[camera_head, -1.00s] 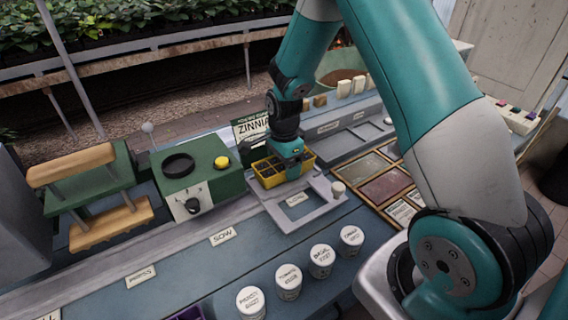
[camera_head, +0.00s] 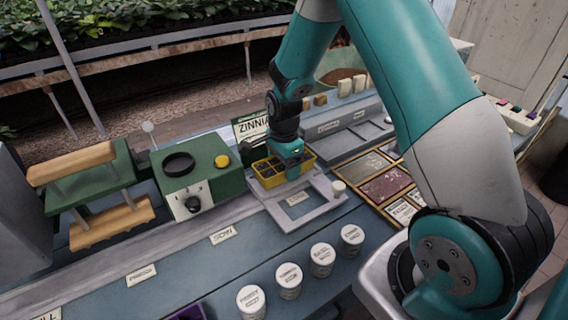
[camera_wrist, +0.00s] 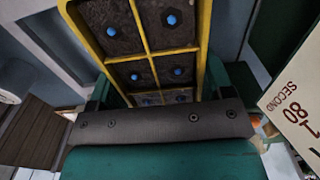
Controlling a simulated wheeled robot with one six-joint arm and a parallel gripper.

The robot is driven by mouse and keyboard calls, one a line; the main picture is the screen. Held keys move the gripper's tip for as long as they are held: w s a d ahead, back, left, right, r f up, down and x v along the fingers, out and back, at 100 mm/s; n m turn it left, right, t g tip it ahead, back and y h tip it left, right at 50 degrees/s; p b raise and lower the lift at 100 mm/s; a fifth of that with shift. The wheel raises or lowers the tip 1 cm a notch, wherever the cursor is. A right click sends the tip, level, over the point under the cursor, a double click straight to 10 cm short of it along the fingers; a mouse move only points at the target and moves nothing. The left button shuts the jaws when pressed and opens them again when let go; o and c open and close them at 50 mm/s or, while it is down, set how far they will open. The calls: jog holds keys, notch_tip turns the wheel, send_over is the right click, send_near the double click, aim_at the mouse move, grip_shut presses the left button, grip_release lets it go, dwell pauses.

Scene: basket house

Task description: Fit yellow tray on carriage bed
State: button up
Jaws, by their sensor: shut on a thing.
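The yellow tray (camera_head: 268,178) has several dark soil cells. In the wrist view the tray (camera_wrist: 203,45) shows blue dots in its cells. My gripper (camera_head: 290,172) is shut on the tray's near side, with a finger on each side in the wrist view. The grey carriage (camera_head: 318,205) with a labelled bed lies on the bench, just in front of and below the tray. The tray is over the carriage's back left part. I cannot tell whether it touches the bed, as my gripper hides part of it.
A green machine (camera_head: 208,172) with a yellow button stands just left of the tray. A ZINNIA sign (camera_head: 250,127) stands behind it. Several white labelled cups (camera_head: 289,280) line the front. A framed set of panels (camera_head: 385,185) lies to the right. A small white knob (camera_head: 338,188) rises from the carriage's right side.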

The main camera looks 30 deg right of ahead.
jog(key=shift+f, duration=0.5)
dwell(0.3)
jog(key=o, duration=1.1)
jog(key=shift+c, duration=0.2)
jog(key=shift+r, duration=0.15)
jog(key=shift+r+p, duration=3.05)
jog(key=shift+r, duration=0.9)
jog(key=shift+f, duration=0.1)
